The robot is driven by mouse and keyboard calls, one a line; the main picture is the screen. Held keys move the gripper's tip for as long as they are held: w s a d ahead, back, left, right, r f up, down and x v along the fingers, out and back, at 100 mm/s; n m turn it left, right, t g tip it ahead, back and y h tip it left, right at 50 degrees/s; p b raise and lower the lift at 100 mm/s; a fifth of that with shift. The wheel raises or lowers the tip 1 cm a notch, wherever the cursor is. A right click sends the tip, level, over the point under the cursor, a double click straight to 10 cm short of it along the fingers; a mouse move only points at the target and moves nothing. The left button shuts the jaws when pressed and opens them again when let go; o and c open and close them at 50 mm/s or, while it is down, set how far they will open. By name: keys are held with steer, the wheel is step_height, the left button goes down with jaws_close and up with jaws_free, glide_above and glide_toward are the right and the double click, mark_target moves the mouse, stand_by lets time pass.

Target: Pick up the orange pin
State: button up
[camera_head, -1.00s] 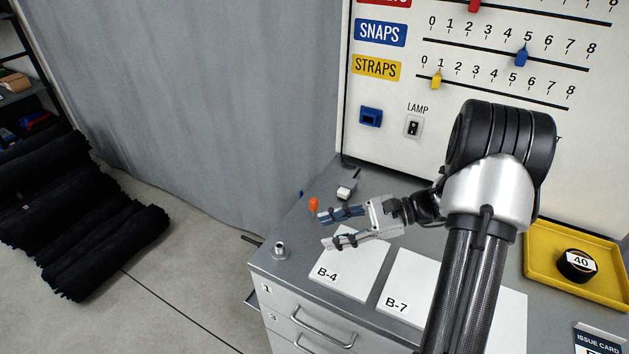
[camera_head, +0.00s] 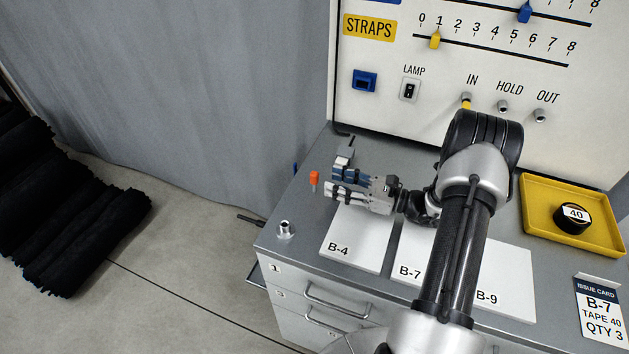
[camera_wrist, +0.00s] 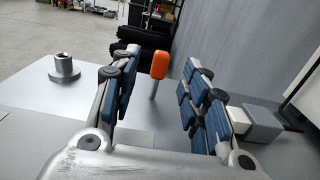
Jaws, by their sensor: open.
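The orange pin (camera_head: 314,179) stands upright on the left part of the grey bench top, with an orange head on a thin metal shank. My gripper (camera_head: 332,181) is open and empty, low over the bench, its fingers pointing left toward the pin. In the wrist view the pin (camera_wrist: 160,66) shows ahead, between the lines of the two open fingers and nearer the left one. The fingers (camera_wrist: 160,85) have blue pads and appear not to touch the pin. The pin's foot is partly visible in the wrist view.
A metal socket (camera_head: 286,229) stands near the bench's front left corner. A small grey-white block (camera_head: 345,152) lies behind the gripper. White cards, B-4 (camera_head: 352,245) among them, lie in front. A yellow tray (camera_head: 536,190) holds a black tape roll (camera_head: 572,219). The panel (camera_head: 385,120) rises behind.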

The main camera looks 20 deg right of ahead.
mark_target(318, 175)
steer(key=b+x, duration=0.1)
steer(key=x, duration=0.6)
steer(key=shift+w+r, duration=0.1)
steer(key=shift+w, duration=0.1)
steer(key=shift+c, duration=0.2)
jaws_close()
